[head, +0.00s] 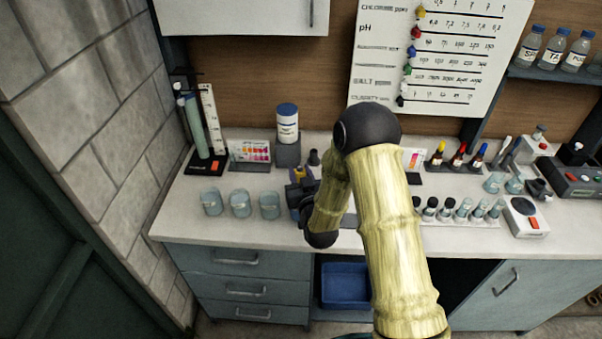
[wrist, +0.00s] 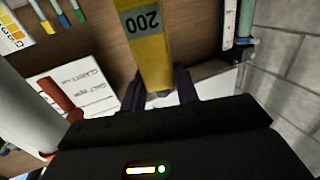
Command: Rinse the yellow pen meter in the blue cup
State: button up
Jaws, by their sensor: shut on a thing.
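My gripper (wrist: 158,88) is shut on the yellow pen meter (wrist: 150,52), which carries a grey label reading 200, upside down in the wrist view. In the head view my gripper (head: 302,190) is over the counter left of centre, with a small yellow part of the meter (head: 297,174) showing; my arm hides much of that spot. Three pale blue, see-through cups stand in a row to its left: a left one (head: 212,202), a middle one (head: 240,204) and a right one (head: 269,205), the right one closest to the gripper. I cannot tell which is the blue cup.
A white, blue-lidded jar (head: 287,122) stands on a grey block behind the gripper. A tube stand (head: 205,125) is at the far left. Vials (head: 463,209) and a small scale-like device (head: 524,217) stand to the right. The counter's front edge beside the cups is clear.

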jog(key=shift+f+b, duration=0.9)
jog(key=shift+f, duration=0.25)
jog(key=shift+w, duration=0.1)
jog(key=shift+a, duration=0.1)
jog(key=shift+s+b, duration=0.3)
jog(key=shift+w+b, duration=0.2)
jog(key=shift+b, duration=0.2)
